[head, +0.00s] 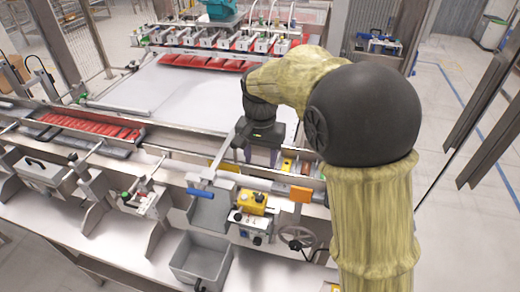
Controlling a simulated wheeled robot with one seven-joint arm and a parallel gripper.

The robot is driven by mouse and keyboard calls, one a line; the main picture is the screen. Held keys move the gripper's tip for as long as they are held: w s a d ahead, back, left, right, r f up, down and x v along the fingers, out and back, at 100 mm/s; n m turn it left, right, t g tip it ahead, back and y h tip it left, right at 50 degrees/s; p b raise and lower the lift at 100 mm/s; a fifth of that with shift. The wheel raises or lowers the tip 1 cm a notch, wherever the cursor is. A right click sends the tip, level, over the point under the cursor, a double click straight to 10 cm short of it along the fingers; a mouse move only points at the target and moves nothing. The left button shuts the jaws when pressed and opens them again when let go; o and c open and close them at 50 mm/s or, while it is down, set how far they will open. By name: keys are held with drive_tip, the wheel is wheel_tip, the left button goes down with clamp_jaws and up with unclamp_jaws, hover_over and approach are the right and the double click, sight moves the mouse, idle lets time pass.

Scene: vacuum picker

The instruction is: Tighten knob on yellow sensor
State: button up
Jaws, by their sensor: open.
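The yellow sensor (252,203) sits on a small grey box with buttons at the front of the machine, right of centre. A small dark knob (260,197) seems to show on its top, but it is too small to tell its details. My gripper (256,152) hangs over the machine's rail, behind and above the sensor and apart from it. It is open and holds nothing that I can see. My own wrist and arm partly hide its far side.
A blue handle (200,193) and an orange plate (300,194) flank the sensor. A handwheel (296,237) is at its lower right, and an open grey bin (201,262) below left. Rails with red parts (85,127) run left. A white flat surface (190,98) lies behind.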

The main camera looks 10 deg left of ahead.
drive_tip(key=shift+r, duration=1.4)
drive_tip(key=s+d+f+t, duration=0.1)
drive_tip(key=s+d+f, duration=0.2)
drive_tip(key=d, duration=0.4)
drive_tip(key=s+d+f+n, duration=0.1)
drive_tip(key=s+d+f, duration=0.3)
drive_tip(key=s+d, duration=0.2)
drive_tip(key=s+d+f+t, duration=0.1)
drive_tip(key=s+d+f, duration=0.2)
drive_tip(key=d, duration=0.6)
drive_tip(key=shift+s+f+n+t, duration=0.15)
drive_tip(key=shift+s+n+t, duration=0.2)
drive_tip(key=shift+s, duration=0.35)
